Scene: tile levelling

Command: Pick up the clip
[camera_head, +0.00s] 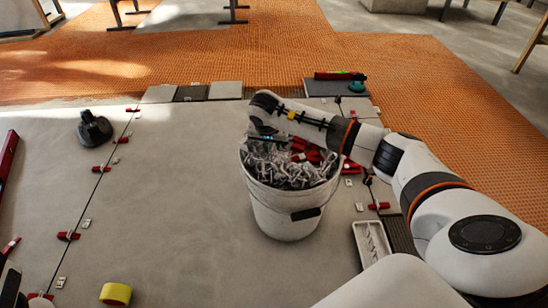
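A white bucket (283,213) stands on the grey tiles, filled with many small white clips (283,172) and some red wedges (308,152). My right gripper (262,128) is over the back left part of the bucket, near its rim, with its dark fingers close to the heap. The fingers are small and partly hidden, so I cannot tell their opening or whether they hold a clip. Other small pale clips lie on the floor, such as one at the left (86,223) and one right of the bucket (360,206). My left gripper is not clearly seen.
A black suction cup (94,128) and a yellow roll (115,293) lie on the tiles at left. A white tray (371,243) stands right of the bucket. Red wedges (68,235) line the left tile joint. The tiles between are clear. Orange matting (280,50) lies behind.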

